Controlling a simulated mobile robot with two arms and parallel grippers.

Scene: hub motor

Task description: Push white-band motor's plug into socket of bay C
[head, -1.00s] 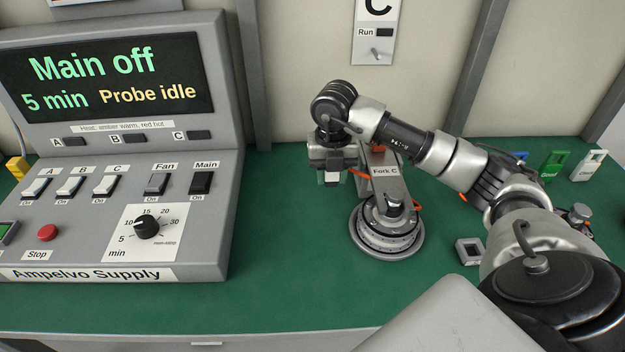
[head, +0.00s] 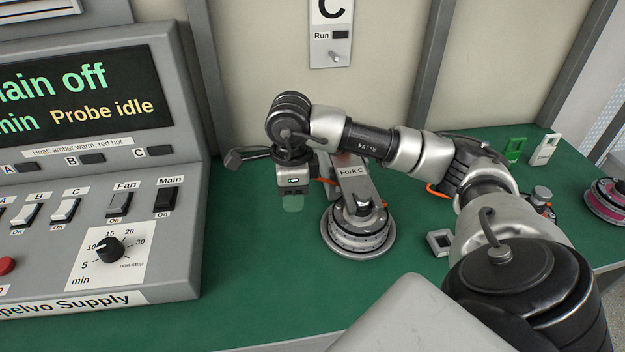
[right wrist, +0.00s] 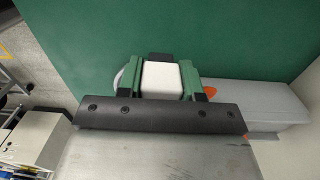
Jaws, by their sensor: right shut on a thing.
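A round silver-grey motor (head: 357,240) with a pale band sits under the arm labelled Fork C (head: 352,183) on the green bench. My right gripper (head: 292,200) hangs left of the fork, above the bench. In the right wrist view its green-padded fingers (right wrist: 167,82) are shut on a white block (right wrist: 162,78), which looks like the plug. A bit of orange cable (right wrist: 209,92) shows beside it. In the head view the plug is hidden. A small grey box with a dark opening (head: 440,242), perhaps the socket, stands right of the motor. My left gripper is out of view.
The Ampelvo Supply console (head: 180,240) stands at the left, close to my right gripper. A pink-band motor (head: 607,195) is at the far right. The bench front is clear.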

